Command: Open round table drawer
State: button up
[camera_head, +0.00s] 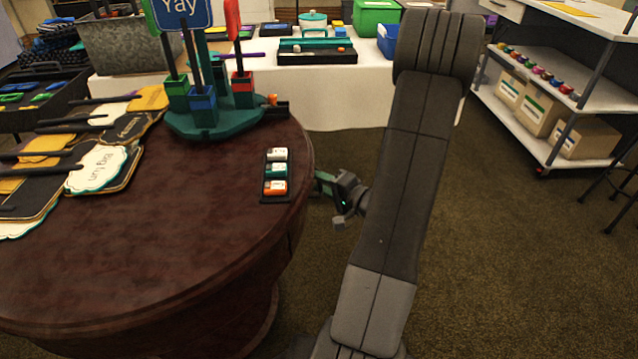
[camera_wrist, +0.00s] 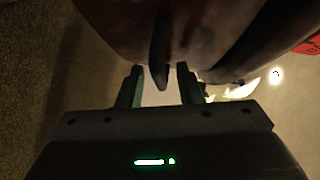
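The round table (camera_head: 200,240) has a dark reddish-brown top and fills the left of the head view. My gripper (camera_head: 322,182) is at its right side, just below the rim. In the wrist view, the table's dark curved side (camera_wrist: 215,30) fills the top. My gripper (camera_wrist: 159,88) shows two green fingers standing apart. A dark narrow piece that looks like the drawer handle (camera_wrist: 159,65) projects between the fingers, with a gap on each side. The drawer's front is hidden in the head view, and I cannot make out its outline in the wrist view.
A white-clothed table (camera_head: 350,95) stands behind and a shelf cart (camera_head: 545,140) at right. Carpet (camera_head: 500,270) right of my arm is clear.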

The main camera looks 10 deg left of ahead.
jog(key=shift+w+a, duration=0.25)
jog(key=shift+a, duration=0.15)
grip_shut()
jog(key=shift+d+f, duration=0.1)
jog(key=shift+d, duration=0.1)
jog(key=w+d+b, duration=0.2)
jog(key=w+d, duration=0.2)
jog(key=d, duration=0.9)
jog(key=w+d+b, duration=0.2)
jog(key=w+d, duration=0.1)
jog(key=d, duration=1.1)
jog(key=shift+w+d, duration=0.2)
jog(key=shift+w, duration=0.2)
grip_release()
